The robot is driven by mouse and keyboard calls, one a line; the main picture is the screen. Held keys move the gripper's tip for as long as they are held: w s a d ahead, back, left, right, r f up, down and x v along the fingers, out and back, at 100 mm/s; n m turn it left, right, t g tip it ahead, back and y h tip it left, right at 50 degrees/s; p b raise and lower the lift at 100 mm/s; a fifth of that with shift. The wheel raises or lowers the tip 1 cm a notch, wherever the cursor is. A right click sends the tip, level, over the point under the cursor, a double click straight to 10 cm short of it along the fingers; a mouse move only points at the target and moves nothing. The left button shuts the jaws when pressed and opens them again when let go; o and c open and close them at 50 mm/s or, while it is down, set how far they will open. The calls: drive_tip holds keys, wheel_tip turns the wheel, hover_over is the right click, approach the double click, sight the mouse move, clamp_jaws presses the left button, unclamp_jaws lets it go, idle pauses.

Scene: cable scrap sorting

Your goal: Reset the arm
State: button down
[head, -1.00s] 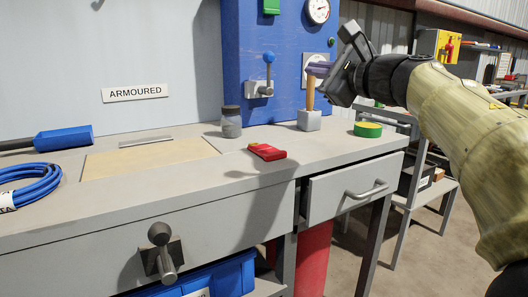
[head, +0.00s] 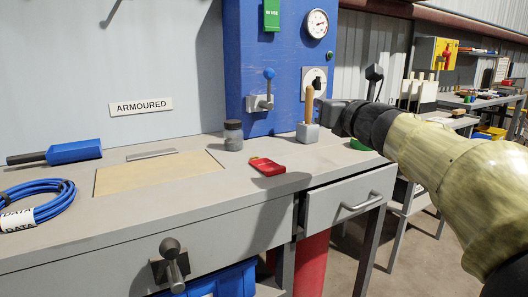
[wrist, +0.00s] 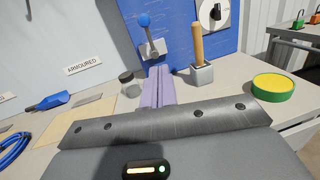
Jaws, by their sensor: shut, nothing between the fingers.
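My gripper (wrist: 160,72) shows in the wrist view as two purple fingers pressed together with nothing between them. They point over the bench toward the blue panel. In the head view my gripper's dark body (head: 338,116) is at the right, above the bench's right end, beside a wooden-handled tool (head: 309,106) in a metal block. The fingers are hard to make out there. My arm reaches in from the right edge, clear of the bench top as far as I can see.
The grey bench (head: 215,192) carries a blue cable coil (head: 38,200), a blue-handled tool (head: 72,152), a jar (head: 233,136), a red item (head: 267,166) and a green-yellow roll (wrist: 272,86). The blue panel (head: 245,60) with a lever (head: 267,88) stands behind.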

drive_tip(key=s+d+f+m+g+h+p, duration=0.25)
drive_tip(key=f+m+p, duration=0.25)
drive_tip(key=f+m, duration=0.5)
drive_tip(key=s+d+f+m+g+h+p, duration=0.2)
drive_tip(key=f+m+g+h+p, duration=0.25)
drive_tip(key=m, duration=0.85)
drive_tip(key=s+a+f+m+g+p, duration=0.1)
drive_tip(key=s+f+m+g+p, duration=0.4)
drive_tip(key=s+m, duration=0.4)
drive_tip(key=s+a+f+m+g+p, duration=0.1)
drive_tip(key=s+f+m+g+p, duration=0.25)
drive_tip(key=s+f+m, duration=0.65)
wheel_tip(320, 180, up, 39)
drive_tip(key=s+n+p, duration=0.1)
drive_tip(key=n+p, duration=0.1)
drive_tip(key=p, duration=3.4)
drive_tip(key=shift+a+n+t+y, duration=0.15)
drive_tip(key=shift+n+t+y, duration=0.15)
drive_tip(key=shift+t+y, duration=0.15)
drive_tip(key=shift+s, duration=0.1)
